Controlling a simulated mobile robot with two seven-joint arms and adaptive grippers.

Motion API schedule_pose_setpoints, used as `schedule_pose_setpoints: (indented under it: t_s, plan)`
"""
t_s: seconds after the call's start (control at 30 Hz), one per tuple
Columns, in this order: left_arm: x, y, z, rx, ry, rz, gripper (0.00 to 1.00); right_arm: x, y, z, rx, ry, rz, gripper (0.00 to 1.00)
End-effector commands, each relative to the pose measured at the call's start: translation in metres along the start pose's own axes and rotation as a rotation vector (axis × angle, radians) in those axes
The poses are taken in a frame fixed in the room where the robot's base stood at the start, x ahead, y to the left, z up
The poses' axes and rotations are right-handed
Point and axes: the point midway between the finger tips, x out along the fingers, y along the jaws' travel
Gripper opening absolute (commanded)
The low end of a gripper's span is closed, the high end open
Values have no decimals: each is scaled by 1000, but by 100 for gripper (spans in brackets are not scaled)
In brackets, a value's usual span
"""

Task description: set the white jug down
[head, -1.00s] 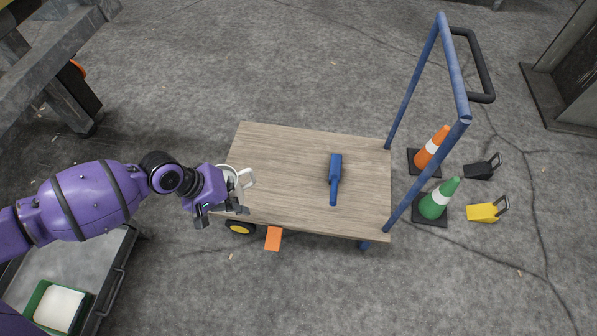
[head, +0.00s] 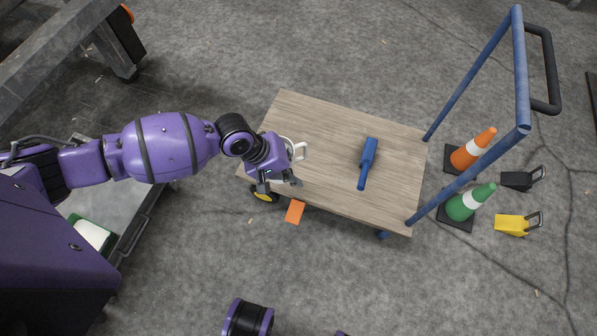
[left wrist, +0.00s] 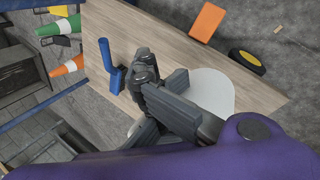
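The white jug (head: 299,151) is at my left gripper (head: 278,184), over the near left part of the cart's wooden deck (head: 325,165). In the head view its pale handle shows, and my wrist covers much of its body. In the left wrist view the jug's rounded white body (left wrist: 214,92) shows partly behind the dark fingers (left wrist: 150,80). The gripper appears shut on the jug, though the contact itself is hidden. I cannot tell whether the jug's base touches the deck. My right gripper is out of view.
A blue tool-like object (head: 367,163) lies on the deck to the jug's right. A blue push frame (head: 523,70) rises at the deck's right end. Orange (head: 473,148) and green (head: 471,202) cones stand beyond it. An orange block (head: 295,211) is by the deck's near edge.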

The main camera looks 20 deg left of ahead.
Motion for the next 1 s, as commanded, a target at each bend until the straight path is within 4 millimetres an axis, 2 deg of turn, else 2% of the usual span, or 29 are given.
schedule_pose_setpoints:
  t_s: [0.03,0.3,0.5,1.0]
  plan:
    - [8,-1,-11,0,2,0,0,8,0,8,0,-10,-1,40]
    - [33,2,-61,0,2,1,0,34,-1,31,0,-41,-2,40]
    - [60,-4,-85,2,1,2,0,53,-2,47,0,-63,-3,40]
    - [85,-8,-112,3,4,5,0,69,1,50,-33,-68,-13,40]
